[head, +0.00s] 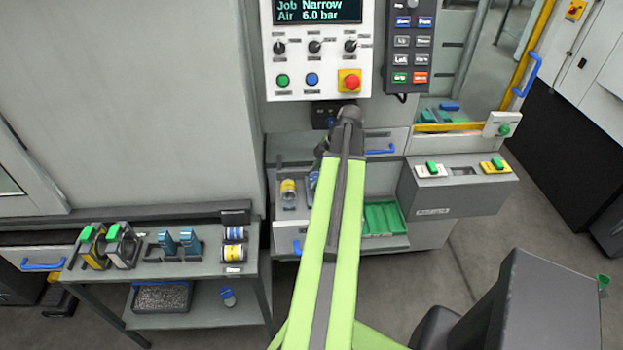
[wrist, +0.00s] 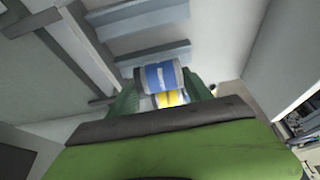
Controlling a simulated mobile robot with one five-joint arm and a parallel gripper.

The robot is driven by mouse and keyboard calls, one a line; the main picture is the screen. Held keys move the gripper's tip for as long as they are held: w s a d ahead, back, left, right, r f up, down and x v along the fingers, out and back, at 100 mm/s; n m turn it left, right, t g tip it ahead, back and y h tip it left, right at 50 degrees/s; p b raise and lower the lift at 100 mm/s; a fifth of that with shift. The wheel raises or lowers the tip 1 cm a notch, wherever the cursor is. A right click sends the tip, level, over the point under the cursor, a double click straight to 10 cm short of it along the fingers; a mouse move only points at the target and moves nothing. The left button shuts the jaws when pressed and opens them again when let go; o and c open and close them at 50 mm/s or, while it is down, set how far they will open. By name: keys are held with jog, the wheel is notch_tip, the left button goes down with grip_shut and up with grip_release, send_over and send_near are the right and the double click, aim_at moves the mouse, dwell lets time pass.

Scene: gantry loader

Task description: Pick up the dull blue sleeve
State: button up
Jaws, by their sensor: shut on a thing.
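A blue sleeve with pale bands at its ends (wrist: 160,76) sits between the two green fingers of my gripper (wrist: 160,92) in the wrist view. My gripper is shut on it. In the head view my arm hides most of the gripper; only a bit of blue shows beside the arm, above the drawer tray. A yellow banded sleeve (wrist: 172,98) shows just below the blue one in the wrist view. I cannot tell whether the two touch.
The left bench carries a blue-banded sleeve (head: 234,233), a yellow one (head: 233,253) and green-topped tools (head: 122,245). A blue piece (head: 228,297) lies on its lower shelf. The control panel (head: 318,50) stands behind.

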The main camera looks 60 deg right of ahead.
jog(key=s+d, duration=0.9)
jog(key=s, duration=0.4)
jog(key=shift+s+d+f, duration=0.15)
jog(key=shift+s+d, duration=0.05)
jog(key=shift+d, duration=0.15)
